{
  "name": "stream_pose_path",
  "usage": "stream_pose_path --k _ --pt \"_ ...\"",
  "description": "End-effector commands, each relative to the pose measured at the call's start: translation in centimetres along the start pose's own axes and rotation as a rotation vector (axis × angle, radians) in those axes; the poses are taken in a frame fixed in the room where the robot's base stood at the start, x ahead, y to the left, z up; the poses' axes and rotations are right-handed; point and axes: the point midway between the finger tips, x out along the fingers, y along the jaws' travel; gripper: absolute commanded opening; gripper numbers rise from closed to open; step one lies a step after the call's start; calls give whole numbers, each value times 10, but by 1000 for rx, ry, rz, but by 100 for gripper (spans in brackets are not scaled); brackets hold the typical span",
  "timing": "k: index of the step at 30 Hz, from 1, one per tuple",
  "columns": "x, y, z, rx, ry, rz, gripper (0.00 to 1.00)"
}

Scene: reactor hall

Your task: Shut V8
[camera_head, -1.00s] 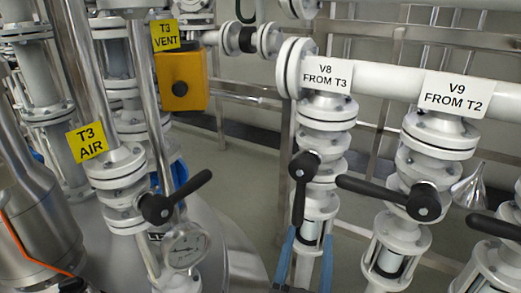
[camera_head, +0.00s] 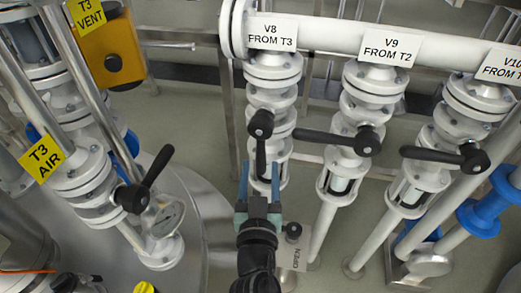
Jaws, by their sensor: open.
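The V8 valve (camera_head: 261,124) is on the white pipe under the "V8 FROM T3" label (camera_head: 272,33). Its black lever (camera_head: 261,152) points down, in line with the pipe. My gripper (camera_head: 260,170) comes up from the bottom of the picture with its blue fingers apart. In the picture the lower end of the lever lies between the two fingertips. I cannot tell whether either finger touches it. The gripper body hides part of the pipe below the valve.
The V9 valve's lever (camera_head: 330,140) points left toward V8, close to the right of my gripper. A third lever (camera_head: 430,153) is farther right. The T3 AIR valve lever (camera_head: 158,165) is at left.

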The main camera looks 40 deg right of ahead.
Motion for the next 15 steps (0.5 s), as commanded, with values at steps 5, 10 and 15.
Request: stream_pose_path --k 5,10,15 --pt "30 1 -2 1 1 2 58" --pt "45 0 -1 1 1 1 58" --pt "50 0 0 1 -1 1 58"
